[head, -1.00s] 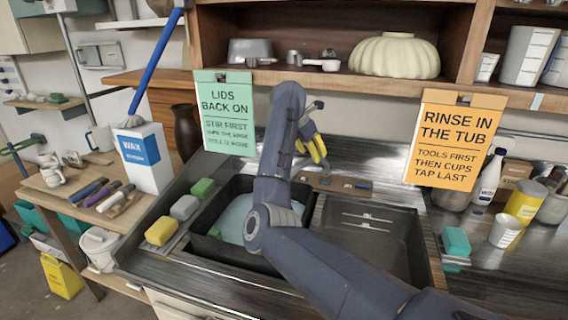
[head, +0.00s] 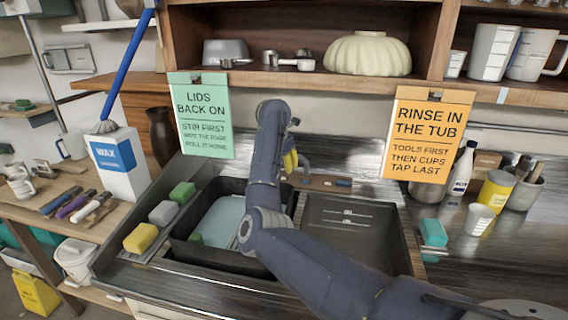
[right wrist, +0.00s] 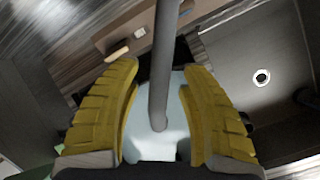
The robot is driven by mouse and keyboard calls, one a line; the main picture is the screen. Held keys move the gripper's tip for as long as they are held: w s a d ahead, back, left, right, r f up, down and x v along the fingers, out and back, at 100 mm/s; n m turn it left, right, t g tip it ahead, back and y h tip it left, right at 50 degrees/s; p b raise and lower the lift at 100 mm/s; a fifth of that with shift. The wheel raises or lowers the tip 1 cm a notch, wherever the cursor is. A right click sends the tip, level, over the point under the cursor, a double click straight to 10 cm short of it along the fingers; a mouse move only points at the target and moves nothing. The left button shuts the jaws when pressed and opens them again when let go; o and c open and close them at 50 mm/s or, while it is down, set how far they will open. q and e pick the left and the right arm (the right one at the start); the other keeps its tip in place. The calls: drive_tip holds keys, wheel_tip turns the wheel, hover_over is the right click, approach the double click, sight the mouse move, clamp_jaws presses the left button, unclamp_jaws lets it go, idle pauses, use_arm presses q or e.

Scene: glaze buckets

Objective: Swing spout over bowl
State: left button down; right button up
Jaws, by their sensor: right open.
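The grey spout (right wrist: 163,65) runs between the open yellow fingers of my right gripper (right wrist: 160,70) in the right wrist view. I cannot tell whether either finger touches it. Its rounded end shows over the pale blue tub (right wrist: 155,148). In the head view the tub (head: 222,218) lies in the left sink bowl (head: 182,250). The right sink bowl (head: 350,245) is empty; its drain ring shows in the right wrist view (right wrist: 261,77). In the head view my right gripper (head: 291,161) is behind the sink, mostly hidden by my arm, which also hides the spout. My left gripper is out of view.
Green, grey and yellow sponges (head: 163,212) line the sink's left edge. A green sign (head: 204,118) and an orange sign (head: 428,135) hang from the shelf above. A teal sponge (head: 433,233), cup (head: 478,220) and bottle (head: 462,170) stand at right.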

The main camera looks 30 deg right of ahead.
idle(0.3)
clamp_jaws()
idle(0.3)
